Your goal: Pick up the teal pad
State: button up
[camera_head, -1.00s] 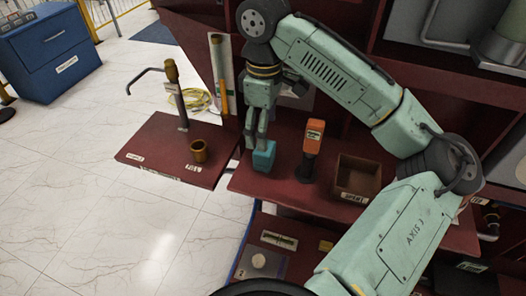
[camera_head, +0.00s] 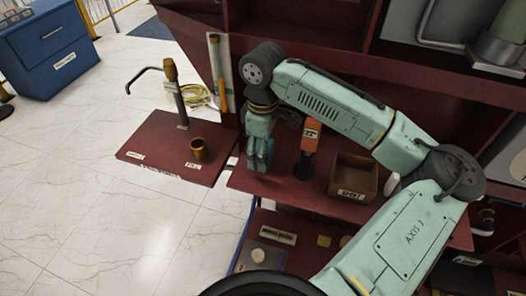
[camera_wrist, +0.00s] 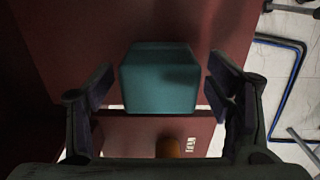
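The teal pad (camera_wrist: 158,78) is a block on the dark red shelf, seen in the middle of the wrist view. My gripper (camera_wrist: 160,85) is open, with one dark finger on each side of the pad and a gap visible on both sides. In the head view my gripper (camera_head: 260,158) points down at the left end of the shelf. Its fingers largely hide the pad there.
An orange-topped tool (camera_head: 309,136) stands upright close to the right of my gripper. A brown open box (camera_head: 354,176) labelled SPENT stands farther right. A lower red board (camera_head: 150,140) at left holds a gold cup (camera_head: 198,150) and a post (camera_head: 178,100).

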jog(key=c, duration=1.2)
jog(key=shift+r, duration=0.2)
jog(key=shift+r, duration=0.25)
jog(key=shift+s+d+r+b, duration=0.1)
jog(key=shift+s+r+b, duration=0.2)
jog(key=shift+r, duration=0.35)
jog(key=shift+s+d+r+b, duration=0.1)
jog(key=shift+r+b, duration=0.3)
jog(key=shift+r, duration=0.2)
jog(key=s+d, duration=0.1)
jog(key=s, duration=0.3)
jog(key=s+d+r+b, duration=0.1)
jog(key=s+d, duration=0.1)
jog(key=s, duration=0.3)
jog(key=s+d+b, duration=0.1)
jog(key=s, duration=0.4)
jog(key=shift+s+d+r, duration=0.2)
jog(key=shift+d+r, duration=0.15)
